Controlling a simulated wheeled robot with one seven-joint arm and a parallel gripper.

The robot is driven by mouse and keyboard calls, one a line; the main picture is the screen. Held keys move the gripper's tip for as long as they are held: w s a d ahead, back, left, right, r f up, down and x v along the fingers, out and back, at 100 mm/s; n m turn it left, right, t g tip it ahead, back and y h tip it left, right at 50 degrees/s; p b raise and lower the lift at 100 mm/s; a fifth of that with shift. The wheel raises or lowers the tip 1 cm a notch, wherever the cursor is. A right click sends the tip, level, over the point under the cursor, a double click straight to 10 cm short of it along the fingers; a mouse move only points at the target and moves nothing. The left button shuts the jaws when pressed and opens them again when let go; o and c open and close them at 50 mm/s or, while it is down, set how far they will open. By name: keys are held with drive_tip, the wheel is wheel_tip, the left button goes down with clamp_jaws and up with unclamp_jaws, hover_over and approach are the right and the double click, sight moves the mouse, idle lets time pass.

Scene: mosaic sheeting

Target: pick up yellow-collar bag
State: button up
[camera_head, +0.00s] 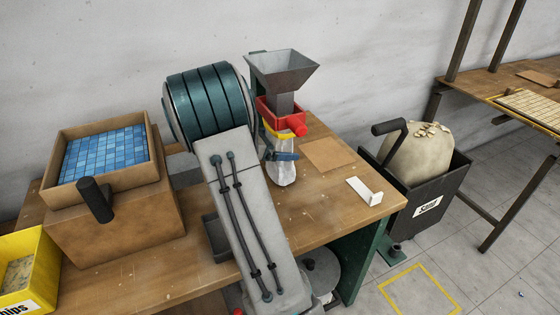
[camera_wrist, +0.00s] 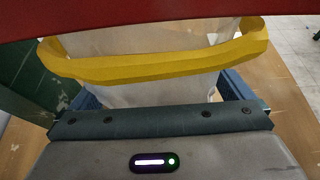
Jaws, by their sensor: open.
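The yellow-collar bag (camera_head: 284,171) is a clear, whitish bag hanging under the red spout of the hopper machine, above the wooden table. Its yellow collar (camera_wrist: 160,62) spans the upper part of the wrist view, just below the red spout (camera_wrist: 150,18). My gripper (camera_head: 283,156) is at the bag, below the collar. In the wrist view its blue fingers (camera_wrist: 158,88) stand on either side of the bag, open. I cannot tell whether either finger touches the bag. The bag's lower part is hidden by my gripper in the wrist view.
The grey hopper (camera_head: 283,70) stands above the bag. A brown square (camera_head: 330,153) and a white bracket (camera_head: 366,191) lie right of it on the table (camera_head: 330,215). A box of blue tiles (camera_head: 150,150) is at left. A black bin (camera_head: 447,185) with a sack stands right.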

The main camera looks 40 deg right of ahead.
drive_tip(key=c, duration=1.2)
drive_tip(key=shift+o, duration=0.2)
drive_tip(key=shift+r+p, duration=0.3)
